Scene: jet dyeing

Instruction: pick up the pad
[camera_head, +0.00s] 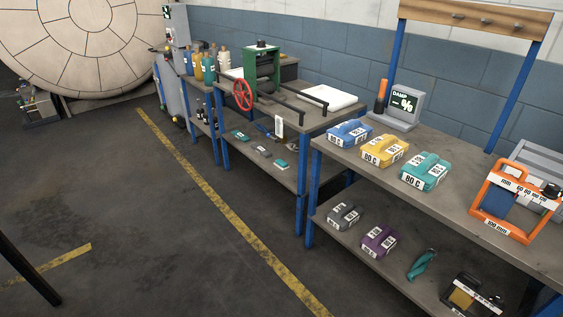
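No object in view is clearly labelled as the pad. A flat white folded piece (333,97), which looks like a pad or cloth, lies on the top of the middle bench, right of a green-framed roller machine (262,68). A small teal block (280,165) lies on that bench's lower shelf and is also pad-like. Neither of my grippers is in view.
Bottles (208,68) stand farther back. The floor (150,240) in front is open.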

